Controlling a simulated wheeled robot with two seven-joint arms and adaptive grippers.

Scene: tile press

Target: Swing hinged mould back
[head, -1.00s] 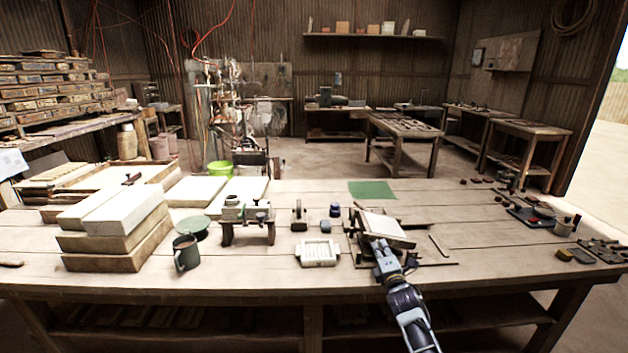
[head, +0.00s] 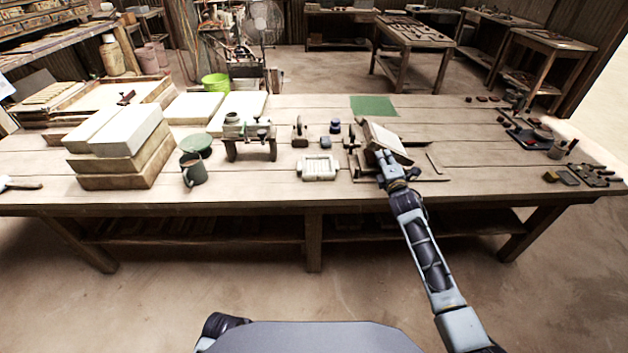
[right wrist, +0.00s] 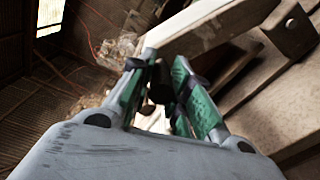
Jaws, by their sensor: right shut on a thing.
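The hinged mould (head: 388,138) is a wooden frame with a pale face, right of centre on the bench in the head view. It stands tilted up off its base (head: 358,167). My right gripper (head: 389,170) is at the mould's near edge. In the right wrist view its green-padded fingers (right wrist: 158,90) are shut around a dark knob-like part (right wrist: 160,83). A pale wooden bar (right wrist: 215,28) of what looks like the mould runs just beyond them. The fingers hide part of the grip. My left gripper is not in view.
A small stand (head: 248,142), mug (head: 194,170) and stacked slabs (head: 125,150) are farther left. A green mat (head: 374,106) lies behind. Small tools lie at right.

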